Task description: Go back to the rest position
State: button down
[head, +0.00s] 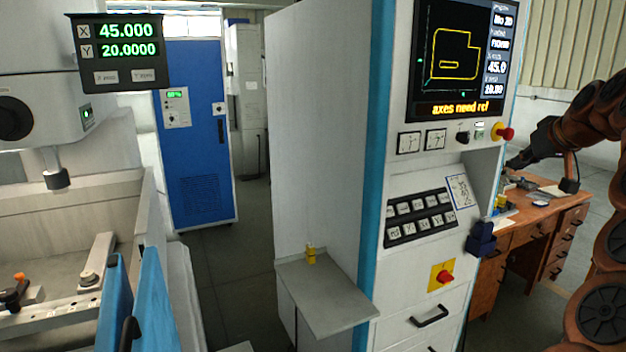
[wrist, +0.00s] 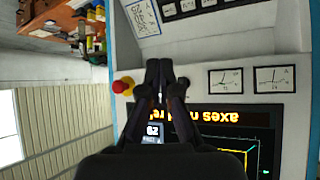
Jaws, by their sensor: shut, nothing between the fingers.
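My gripper (head: 516,161) is at the right of the head view, at the end of my bent orange-brown arm. It is raised and points left toward the edge of the control console (head: 325,130). In the wrist view the two dark fingers of my gripper (wrist: 166,66) are together with nothing between them. Behind them, upside down, is the console front with its red emergency button (wrist: 122,86), dial gauges and screen. The fingers look in front of the panel; I cannot tell how far off.
A wooden desk (head: 540,232) with small items stands right of the console, below my gripper. A machine tank (head: 125,215) stands left, a blue cabinet (head: 197,130) behind. Floor shows between them.

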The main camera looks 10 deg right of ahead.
jog(key=s+a+f+n+g+y, duration=0.1)
jog(key=a+f, duration=0.1)
jog(key=a, duration=0.8)
jog(key=s+a+f+n+g+y, duration=0.1)
jog(key=a+f+g+y, duration=0.15)
jog(key=a, duration=0.75)
jog(key=s+a+f+n+g, duration=0.1)
jog(key=s+a+f, duration=0.2)
jog(key=a, duration=0.2)
jog(key=s+a+f+g, duration=0.1)
jog(key=s+a+f, duration=0.3)
jog(key=a, duration=0.1)
jog(key=s+a+f+g, duration=0.2)
jog(key=s+f, duration=0.4)
jog(key=s, duration=0.4)
jog(key=s+a+f+m+g+h, duration=0.1)
jog(key=s+a+f+g, duration=0.1)
jog(key=s+f, duration=0.5)
jog(key=s+a+f+g+h, duration=0.1)
jog(key=s+f, duration=0.5)
jog(key=s, duration=0.6)
jog(key=shift+s+a+f+g, duration=0.3)
jog(key=shift+a+f+g, duration=0.05)
jog(key=shift+a+g, duration=0.45)
